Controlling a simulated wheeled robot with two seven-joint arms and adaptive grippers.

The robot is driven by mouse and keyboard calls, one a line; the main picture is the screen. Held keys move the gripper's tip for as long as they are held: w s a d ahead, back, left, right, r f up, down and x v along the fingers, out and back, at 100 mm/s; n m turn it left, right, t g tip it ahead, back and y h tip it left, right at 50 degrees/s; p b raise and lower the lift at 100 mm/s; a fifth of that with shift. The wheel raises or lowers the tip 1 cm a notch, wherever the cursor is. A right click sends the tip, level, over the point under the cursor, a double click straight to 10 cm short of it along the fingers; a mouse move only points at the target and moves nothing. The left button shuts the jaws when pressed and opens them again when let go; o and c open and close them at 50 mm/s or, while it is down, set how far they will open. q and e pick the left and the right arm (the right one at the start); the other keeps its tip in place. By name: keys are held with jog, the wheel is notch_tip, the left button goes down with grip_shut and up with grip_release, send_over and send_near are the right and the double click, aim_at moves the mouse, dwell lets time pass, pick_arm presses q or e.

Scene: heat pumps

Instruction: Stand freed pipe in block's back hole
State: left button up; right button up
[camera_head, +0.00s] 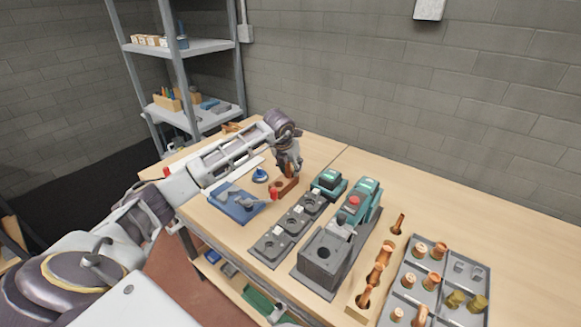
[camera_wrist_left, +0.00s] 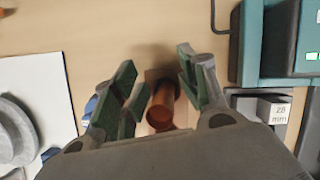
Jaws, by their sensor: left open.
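The reddish-brown block (camera_head: 284,188) sits on the bench beyond the row of grey fixtures. A copper pipe (camera_head: 290,173) stands upright at the block's back end, apparently in the back hole; its foot is hard to make out. In the left wrist view the pipe (camera_wrist_left: 162,104) shows end-on as a round copper tube over the block (camera_wrist_left: 154,74). My left gripper (camera_head: 288,163) is above the block, its fingers apart on either side of the pipe. In the wrist view a gap shows between the pipe and the gripper fingers (camera_wrist_left: 160,88). My right gripper is not in view.
A blue tool (camera_head: 236,203) and a blue round item (camera_head: 260,175) lie left of the block. A teal charger (camera_head: 328,183), grey die row (camera_head: 291,222) and teal press machine (camera_head: 340,240) stand to its right.

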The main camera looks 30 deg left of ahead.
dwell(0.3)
pick_arm(q)
jog(key=shift+v, duration=3.95)
notch_tip(320, 180, up, 11)
jog(key=p, duration=1.1)
jog(key=shift+r, duration=0.2)
jog(key=shift+r+p, duration=0.45)
jog(key=shift+p, duration=0.1)
jog(key=shift+f, duration=0.1)
